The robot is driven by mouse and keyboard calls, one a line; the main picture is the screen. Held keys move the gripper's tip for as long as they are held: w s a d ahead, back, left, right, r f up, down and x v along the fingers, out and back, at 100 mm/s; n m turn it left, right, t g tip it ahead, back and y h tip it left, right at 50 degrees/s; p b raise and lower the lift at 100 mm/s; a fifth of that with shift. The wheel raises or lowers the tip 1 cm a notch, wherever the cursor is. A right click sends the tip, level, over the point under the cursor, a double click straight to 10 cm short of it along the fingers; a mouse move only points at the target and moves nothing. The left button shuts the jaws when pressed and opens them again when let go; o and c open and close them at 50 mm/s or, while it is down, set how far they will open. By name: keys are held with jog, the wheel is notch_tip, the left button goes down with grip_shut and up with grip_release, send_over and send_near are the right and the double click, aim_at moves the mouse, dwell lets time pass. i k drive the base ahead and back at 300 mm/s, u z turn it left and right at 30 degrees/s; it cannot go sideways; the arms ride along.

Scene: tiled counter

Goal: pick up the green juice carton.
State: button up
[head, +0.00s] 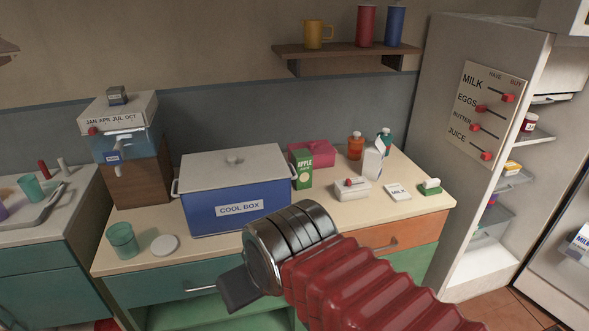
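The green juice carton (302,173) stands upright on the counter, with a white panel reading "APPLE" on its front. It is just right of the blue cool box, in front of a pink box. My gripper (238,290) shows as a dark shape at the end of my red ribbed arm, in front of the counter's front edge. It is below and left of the carton in the picture and apart from it. Its fingers are not clearly seen, so I cannot tell whether it is open or shut.
The large blue cool box (238,209) with a grey lid stands left of the carton. A pink box (318,152) is behind it; a white box (352,190) and bottles (372,163) are to the right. A wall shelf (345,52) hangs above.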

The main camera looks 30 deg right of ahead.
aim_at(302, 160)
jog(key=i, duration=0.95)
jog(key=z, duration=0.05)
